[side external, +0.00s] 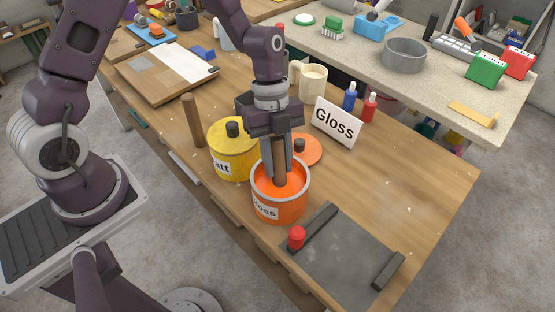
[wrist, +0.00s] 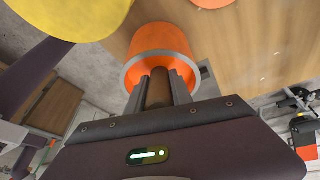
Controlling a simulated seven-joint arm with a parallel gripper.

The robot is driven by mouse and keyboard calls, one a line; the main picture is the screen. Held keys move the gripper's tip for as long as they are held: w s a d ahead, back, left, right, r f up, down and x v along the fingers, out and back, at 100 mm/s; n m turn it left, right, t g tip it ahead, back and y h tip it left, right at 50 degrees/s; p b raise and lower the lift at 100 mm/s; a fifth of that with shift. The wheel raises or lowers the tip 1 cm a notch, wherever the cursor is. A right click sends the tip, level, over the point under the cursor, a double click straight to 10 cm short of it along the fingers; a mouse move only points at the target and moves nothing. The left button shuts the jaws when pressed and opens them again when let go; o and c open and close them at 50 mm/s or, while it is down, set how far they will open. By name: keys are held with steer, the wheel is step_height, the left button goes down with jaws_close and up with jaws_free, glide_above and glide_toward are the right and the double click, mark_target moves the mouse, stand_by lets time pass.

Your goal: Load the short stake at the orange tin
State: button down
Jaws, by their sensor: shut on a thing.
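My gripper (side external: 277,172) is shut on a brown wooden stake (side external: 279,178) and points down into the open orange tin (side external: 277,212). The stake is upright, with its lower end inside the tin's rim; whether it touches the orange contents or bottom is hidden. In the wrist view the stake (wrist: 158,90) lies between the fingers (wrist: 160,84), and the orange tin (wrist: 158,38) is straight beyond them. The tin's label reads partly "loss". A second, taller-looking wooden stake (side external: 192,122) stands upright behind the yellow tin.
A lidded yellow tin (side external: 232,160) stands close left of the orange tin. An orange lid (side external: 311,150) lies behind it, near a white "Gloss" sign (side external: 337,122). A grey slab (side external: 346,254) with dark bars and a red knob (side external: 296,238) lies in front. The table's right side is clear.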

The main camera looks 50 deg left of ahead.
mark_target(277, 146)
steer(key=shift+r, duration=3.5)
steer(key=w+a+r+n+t+y, duration=0.1)
steer(key=w+a+n+t, duration=0.2)
steer(key=a+n, duration=0.3)
steer(key=w+a+r+n+t+y, duration=0.1)
steer(key=a+n, duration=0.6)
steer(key=n, duration=0.9)
steer(key=w+r+t, duration=0.1)
steer(key=w+t, duration=0.1)
steer(key=shift+w+a+r+y, duration=0.25)
steer(key=shift+w+a+y, duration=0.05)
